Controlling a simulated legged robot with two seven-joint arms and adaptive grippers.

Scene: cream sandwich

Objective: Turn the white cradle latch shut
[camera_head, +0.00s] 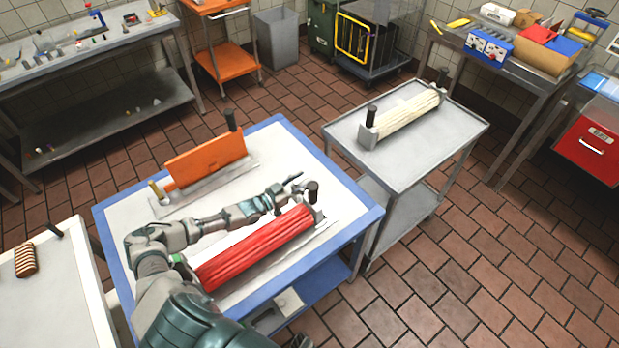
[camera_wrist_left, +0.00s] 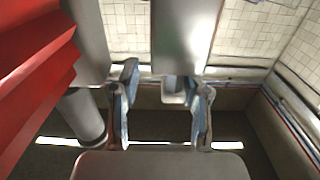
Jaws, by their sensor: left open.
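The white cradle (camera_head: 408,113) holds a ribbed cream-white piece and lies on the grey cart at the right. A dark upright handle (camera_head: 371,112) stands at its near end, and another (camera_head: 442,77) at its far end. I cannot tell which is the latch. My left gripper (camera_head: 291,187) is open above the blue-edged table, beside the far end of the red ribbed piece and apart from the white cradle. In the left wrist view its fingers (camera_wrist_left: 160,108) are spread. A grey piece shows beyond them; I cannot tell whether it is between them.
The red ribbed piece (camera_head: 258,248) and an orange cradle (camera_head: 206,160) lie on the blue-edged table (camera_head: 365,222). The red piece fills the left of the wrist view (camera_wrist_left: 30,75). The grey cart (camera_head: 420,145) stands just right, with a narrow gap of floor between.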

